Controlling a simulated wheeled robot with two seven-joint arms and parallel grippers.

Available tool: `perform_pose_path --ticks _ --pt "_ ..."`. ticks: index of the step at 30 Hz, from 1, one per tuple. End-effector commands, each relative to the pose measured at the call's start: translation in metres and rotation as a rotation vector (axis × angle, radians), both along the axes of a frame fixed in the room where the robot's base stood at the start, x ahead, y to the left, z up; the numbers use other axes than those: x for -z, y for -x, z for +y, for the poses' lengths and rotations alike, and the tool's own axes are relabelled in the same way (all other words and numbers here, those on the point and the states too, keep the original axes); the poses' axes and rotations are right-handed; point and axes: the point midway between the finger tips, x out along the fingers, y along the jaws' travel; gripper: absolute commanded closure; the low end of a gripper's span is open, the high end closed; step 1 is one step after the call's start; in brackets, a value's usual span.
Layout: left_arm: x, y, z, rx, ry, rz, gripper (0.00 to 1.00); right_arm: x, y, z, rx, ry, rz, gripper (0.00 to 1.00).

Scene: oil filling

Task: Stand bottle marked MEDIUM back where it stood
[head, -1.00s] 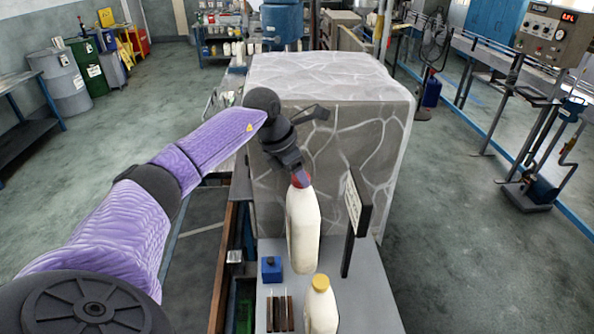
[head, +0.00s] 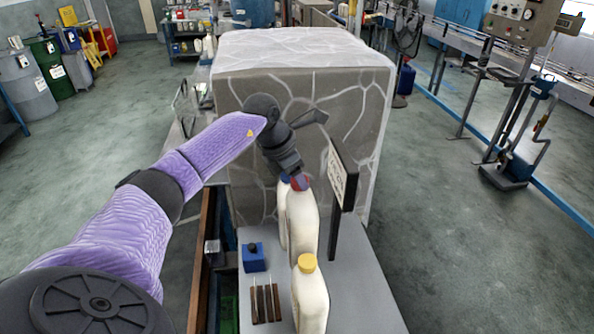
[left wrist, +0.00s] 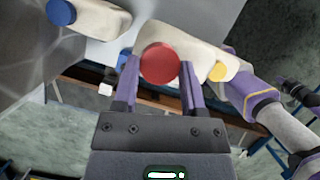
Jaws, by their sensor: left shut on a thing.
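A white bottle (head: 302,222) with a red cap (left wrist: 160,63) is held by my left gripper (head: 290,168), whose fingers are shut on the cap. The bottle hangs nearly upright over the grey bench; whether its base touches is unclear. A white bottle with a blue cap (left wrist: 61,12) stands just behind and left of it, mostly hidden in the head view. A white bottle with a yellow cap (head: 306,263) stands in front. I cannot read MEDIUM on any bottle.
A large stone-patterned block (head: 245,120) rises behind. A blue box (head: 254,257) and several dark strips (head: 265,303) lie at the left. The bench (head: 362,290) is bare at front right.

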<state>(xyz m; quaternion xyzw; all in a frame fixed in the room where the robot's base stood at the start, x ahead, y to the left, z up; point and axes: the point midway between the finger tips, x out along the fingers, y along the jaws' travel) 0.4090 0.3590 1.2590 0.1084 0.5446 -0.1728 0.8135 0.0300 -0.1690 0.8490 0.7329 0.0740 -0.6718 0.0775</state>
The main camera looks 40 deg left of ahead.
Motion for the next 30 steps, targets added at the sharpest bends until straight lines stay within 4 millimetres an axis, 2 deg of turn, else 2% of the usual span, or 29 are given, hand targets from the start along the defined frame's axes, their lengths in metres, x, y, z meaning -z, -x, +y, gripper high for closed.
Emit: perform_pose_path --ticks 1,15,21,30 --pt "0.013 -0.001 0.0 -0.001 0.002 -0.004 1.0 0.013 0.0 0.0 0.0 0.0 0.001 1.0" --pt "0.083 0.0 0.0 0.0 0.0 -0.003 1.0 0.066 0.002 -0.001 -0.001 0.002 0.005 1.0" --pt "0.099 0.0 0.0 0.001 0.0 -0.003 1.0 0.077 0.002 -0.003 -0.005 0.006 0.006 1.0" --pt "0.101 -0.001 0.0 0.0 0.001 -0.004 1.0 0.078 0.002 -0.007 -0.007 0.011 0.007 1.0"
